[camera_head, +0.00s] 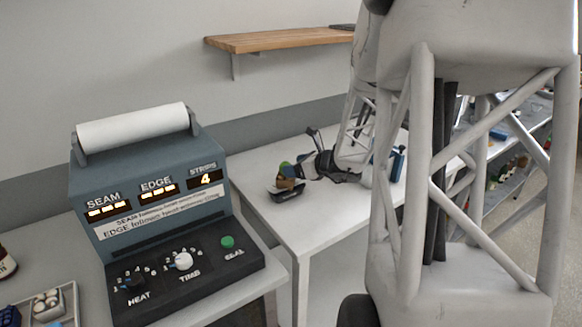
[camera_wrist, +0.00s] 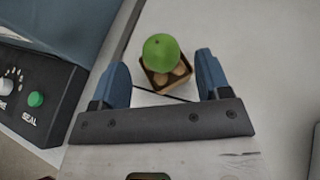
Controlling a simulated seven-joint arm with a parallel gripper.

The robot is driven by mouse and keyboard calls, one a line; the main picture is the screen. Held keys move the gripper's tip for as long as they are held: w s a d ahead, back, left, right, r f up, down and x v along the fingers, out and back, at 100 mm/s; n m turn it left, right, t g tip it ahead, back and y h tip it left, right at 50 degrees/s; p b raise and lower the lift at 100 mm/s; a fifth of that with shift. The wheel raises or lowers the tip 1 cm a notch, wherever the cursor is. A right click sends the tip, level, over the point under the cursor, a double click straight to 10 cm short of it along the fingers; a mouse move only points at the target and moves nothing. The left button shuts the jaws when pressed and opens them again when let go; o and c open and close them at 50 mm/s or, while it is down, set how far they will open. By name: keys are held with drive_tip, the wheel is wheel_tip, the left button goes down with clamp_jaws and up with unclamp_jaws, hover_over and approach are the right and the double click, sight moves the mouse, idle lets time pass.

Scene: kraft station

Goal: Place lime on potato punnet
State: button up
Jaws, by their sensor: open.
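A green lime (camera_wrist: 162,52) sits over the far part of a small brown potato punnet (camera_wrist: 154,84), with potatoes showing below it in the wrist view. It appears to rest on the punnet, but the contact is hidden. My gripper (camera_head: 298,167) also shows in the head view.
A blue-grey sealing machine (camera_head: 145,185) with a paper roll and knobs stands on the left. A wooden shelf (camera_head: 275,40) is on the wall behind. A tray (camera_head: 50,308) with small items lies at lower left.

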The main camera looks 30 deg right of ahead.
drive_tip(key=v, duration=0.9)
drive_tip(key=shift+s, duration=0.15)
idle(0.4)
drive_tip(key=s+a+r+n+g+y, duration=0.1)
drive_tip(key=s+a+r+n+g, duration=0.2)
drive_tip(key=a+n, duration=0.6)
drive_tip(key=s+a+r+n+g+y, duration=0.1)
drive_tip(key=s+a+n+g, duration=0.35)
drive_tip(key=a, duration=0.95)
drive_tip(key=s+a+r+n+g+h, duration=0.1)
drive_tip(key=s+a+n+h, duration=0.2)
drive_tip(key=s+a+n, duration=0.2)
drive_tip(key=s+a+r+n+g+h, duration=0.1)
drive_tip(key=s+a+n+h, duration=0.3)
drive_tip(key=s+n, duration=0.7)
drive_tip(key=shift+s+a+r+n, duration=0.15)
drive_tip(key=shift+a+r+n, duration=0.35)
drive_tip(key=shift+n, duration=0.45)
